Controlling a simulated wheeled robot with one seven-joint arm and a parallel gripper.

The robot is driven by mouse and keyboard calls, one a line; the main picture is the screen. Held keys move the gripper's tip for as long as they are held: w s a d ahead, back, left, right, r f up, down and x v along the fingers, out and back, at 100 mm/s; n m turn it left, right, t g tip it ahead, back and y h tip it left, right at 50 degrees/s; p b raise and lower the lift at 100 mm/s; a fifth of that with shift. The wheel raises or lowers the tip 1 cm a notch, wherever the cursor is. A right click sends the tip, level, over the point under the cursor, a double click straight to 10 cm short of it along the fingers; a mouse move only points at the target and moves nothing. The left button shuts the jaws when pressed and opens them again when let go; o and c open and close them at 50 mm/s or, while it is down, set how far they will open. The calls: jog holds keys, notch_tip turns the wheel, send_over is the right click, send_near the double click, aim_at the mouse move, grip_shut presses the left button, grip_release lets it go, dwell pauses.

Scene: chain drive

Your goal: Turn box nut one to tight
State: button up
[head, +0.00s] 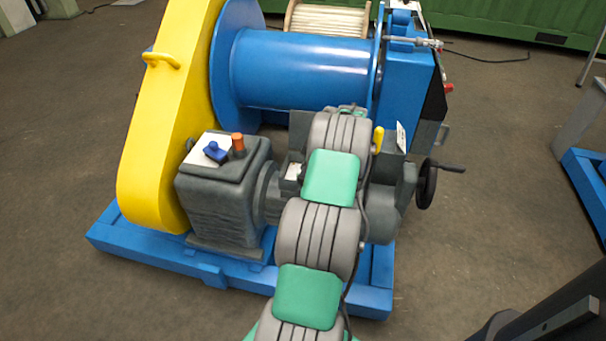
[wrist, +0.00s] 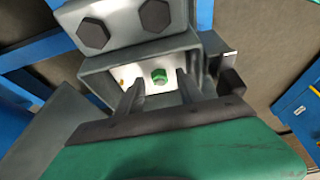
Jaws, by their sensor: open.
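In the wrist view a green hex nut (wrist: 159,75) sits inside an open grey box (wrist: 100,72) with a bright inner face. It is the only nut I make out inside; which number it bears is not shown. My gripper (wrist: 158,82) is open, its two dark fingers reaching into the box opening. One finger lies to each side of the nut in the picture, with a visible gap. I cannot tell whether the fingertips are level with it in depth. In the head view my own arm hides the gripper, box and nut.
Two dark hex bolt heads, one at left (wrist: 92,33) and one at right (wrist: 154,14), stand on a grey plate just above the box. The yellow guard (head: 165,120), gearbox (head: 225,190), blue drum (head: 300,70) and handwheel (head: 426,185) surround the arm.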

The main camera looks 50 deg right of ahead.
jog(key=shift+w+f, duration=0.1)
jog(key=shift+f, duration=0.05)
grip_shut()
dwell(0.4)
